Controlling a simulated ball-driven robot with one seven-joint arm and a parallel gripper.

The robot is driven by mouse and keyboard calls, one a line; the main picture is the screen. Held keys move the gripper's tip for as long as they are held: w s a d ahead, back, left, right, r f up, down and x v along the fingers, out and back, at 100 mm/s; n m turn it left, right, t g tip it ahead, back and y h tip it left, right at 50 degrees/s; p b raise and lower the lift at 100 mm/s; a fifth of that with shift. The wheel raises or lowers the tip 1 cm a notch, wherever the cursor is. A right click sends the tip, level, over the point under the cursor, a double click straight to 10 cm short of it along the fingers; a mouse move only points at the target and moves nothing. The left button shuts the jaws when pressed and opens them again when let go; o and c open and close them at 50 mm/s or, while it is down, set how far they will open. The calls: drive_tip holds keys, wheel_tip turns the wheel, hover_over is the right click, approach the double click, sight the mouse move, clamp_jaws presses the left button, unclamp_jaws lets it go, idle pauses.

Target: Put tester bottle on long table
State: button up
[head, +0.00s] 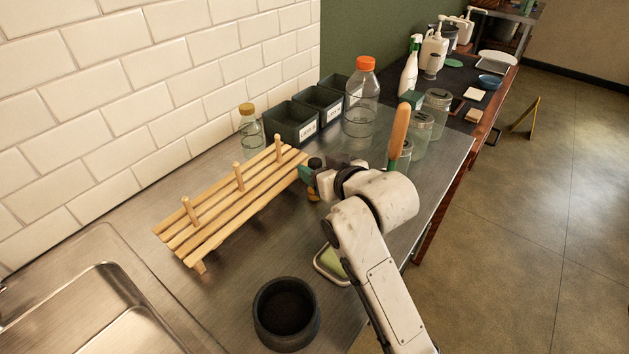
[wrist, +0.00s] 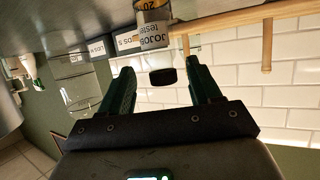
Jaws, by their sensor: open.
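The tester bottle, with a pale label, amber lower part and black cap, shows in the wrist view (wrist: 152,40), where the picture is upside down. In the head view it is mostly hidden by my gripper; an amber bit (head: 313,195) shows below it, near the right end of the wooden rack. My gripper (head: 308,174) is open. In the wrist view its two dark green fingers (wrist: 159,68) are apart, with the black cap between them in the picture; no contact can be seen. A long wood-edged table (head: 492,112) runs beyond the steel counter.
The slatted rack (head: 215,225) with upright pegs lies left of my gripper. Dark bins (head: 290,125), an orange-capped bottle (head: 361,105) and glass jars (head: 436,108) stand behind. A black bowl (head: 286,314) and small tray (head: 329,266) are in front. A sink is at lower left.

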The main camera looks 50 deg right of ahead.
drive_tip(key=shift+x, duration=2)
drive_tip(key=shift+a, duration=0.15)
drive_tip(key=shift+c, duration=0.3)
drive_tip(key=c, duration=1.1)
drive_tip(key=shift+r, duration=0.5)
clamp_jaws()
wheel_tip(320, 180, up, 3)
drive_tip(key=shift+s+f, duration=0.1)
drive_tip(key=shift+f, duration=0.15)
drive_tip(key=s+a+r+p, duration=0.2)
drive_tip(key=s+r+p, duration=0.7)
drive_tip(key=s+p, duration=0.2)
drive_tip(key=s, duration=0.2)
drive_tip(key=shift+s+a+r, duration=0.2)
drive_tip(key=shift+s+a, duration=0.15)
